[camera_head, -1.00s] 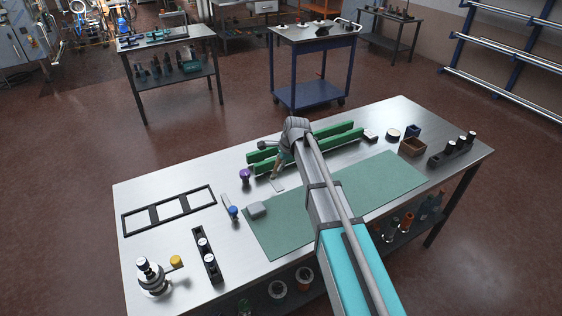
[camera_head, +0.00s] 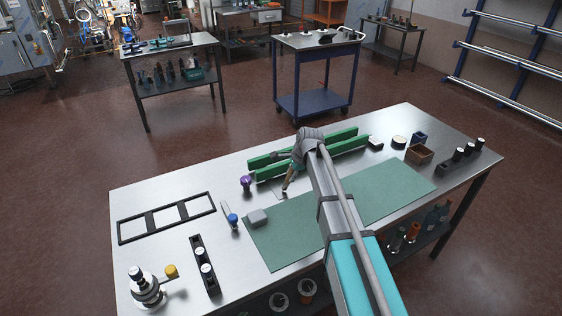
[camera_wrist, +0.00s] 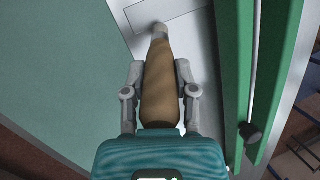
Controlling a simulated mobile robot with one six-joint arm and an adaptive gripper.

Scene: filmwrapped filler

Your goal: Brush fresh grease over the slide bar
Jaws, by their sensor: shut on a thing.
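My gripper (camera_head: 296,168) is shut on a brush, just in front of the green rails. The brush has a brown handle (camera_wrist: 158,85) and a pale tip (camera_wrist: 159,31) in the wrist view, with a grey finger on each side. In the head view the brush (camera_head: 288,184) slants down to a thin outlined rectangle on the bench top; whether its tip touches is unclear. Two long green rails (camera_head: 345,145) lie side by side behind my gripper, partly hidden by my arm. I cannot tell which part is the slide bar.
The steel bench (camera_head: 150,200) carries a green mat (camera_head: 385,192), a grey block (camera_head: 257,217), a purple-topped item (camera_head: 246,183), a blue-ended tool (camera_head: 233,220) and a black frame (camera_head: 167,217). A brown box (camera_head: 419,154) stands to the right. The bench's left rear is clear.

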